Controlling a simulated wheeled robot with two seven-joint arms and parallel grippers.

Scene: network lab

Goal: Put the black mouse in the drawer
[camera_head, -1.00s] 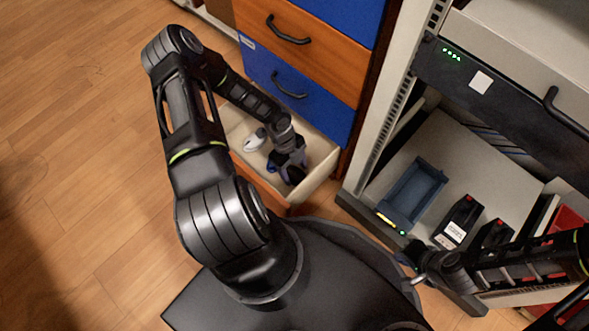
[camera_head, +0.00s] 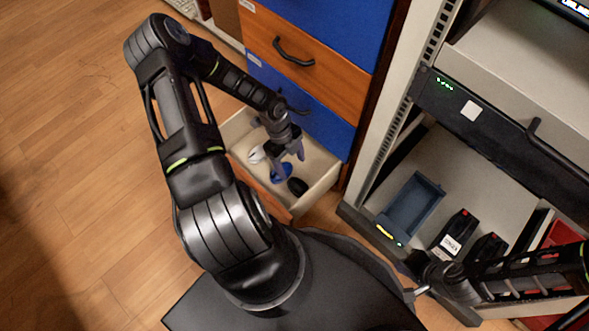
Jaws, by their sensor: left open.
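The black mouse (camera_head: 298,187) lies inside the open bottom drawer (camera_head: 322,188), near its front right corner. My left gripper (camera_head: 291,158) is open and empty above the drawer, a little above and apart from the mouse. My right gripper (camera_head: 416,286) is at the lower right, in front of the rack. Its fingers are too small and dark to tell whether they are open.
A white mouse (camera_head: 256,154) and a blue object (camera_head: 282,173) also lie in the drawer. The cabinet's closed orange drawer (camera_head: 300,62) is above. The rack at right holds a blue tray (camera_head: 412,207) and black boxes (camera_head: 454,234). Floor at left is clear.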

